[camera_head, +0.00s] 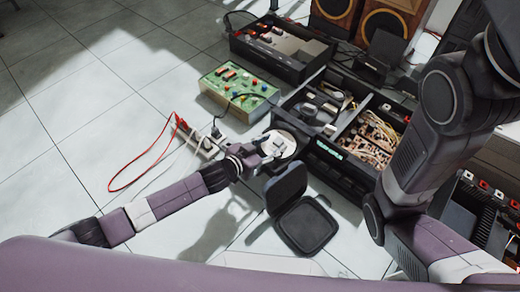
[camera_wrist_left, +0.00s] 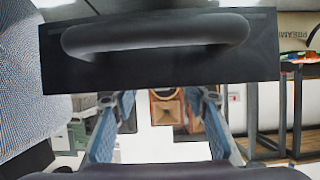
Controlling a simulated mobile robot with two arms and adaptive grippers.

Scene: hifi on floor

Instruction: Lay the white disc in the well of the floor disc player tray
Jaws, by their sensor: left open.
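The white disc (camera_head: 279,146) shows as a pale round at the open tray (camera_head: 297,133) of the black disc player (camera_head: 340,160) on the floor. It seems to lie on the tray, but I cannot tell whether it sits flat in the well. My left gripper (camera_head: 266,157) is at the disc's near left edge and partly covers it. In the left wrist view my left gripper (camera_wrist_left: 163,132) has its two fingers wide apart with nothing between them. I cannot make out the disc in that view. My right arm comes in from the right, its gripper out of view.
An open black case (camera_head: 306,226) lies on the floor just below the tray. A green circuit board (camera_head: 239,92) and red cable (camera_head: 140,166) lie to the left. An opened black unit (camera_head: 282,48) and wooden speakers (camera_head: 388,20) stand behind.

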